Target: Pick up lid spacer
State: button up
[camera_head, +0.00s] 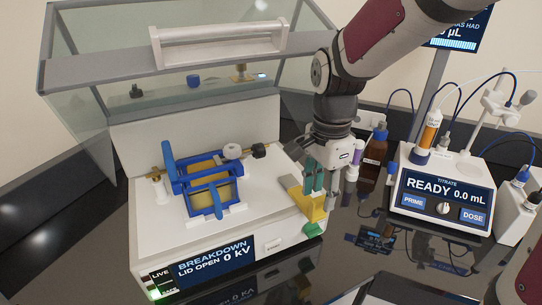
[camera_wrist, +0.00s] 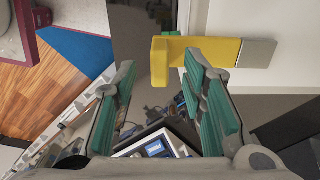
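A yellow block (camera_head: 311,206), which looks like the lid spacer, is at the right front corner of the white tester's top in the head view. In the wrist view the yellow piece (camera_wrist: 208,47) has a bent yellow end and a grey tip at its right. My gripper (camera_head: 322,188) is just above it, pointing down, with green finger pads. In the wrist view my gripper (camera_wrist: 158,66) is open, and the bent yellow end appears between the fingertips. I cannot tell whether a finger touches it. In the head view the fingers partly hide the block.
The breakdown tester (camera_head: 262,246) has its clear lid (camera_head: 110,78) raised; its screen reads LID OPEN 0 kV. A blue-framed oil cell (camera_head: 205,185) sits on its top, left of my gripper. A brown bottle (camera_head: 374,158) and the titrator (camera_head: 440,195) stand to the right on the dark bench.

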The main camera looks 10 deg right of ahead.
jog(key=shift+f, duration=1.2)
grip_shut()
jog(key=shift+r, duration=0.15)
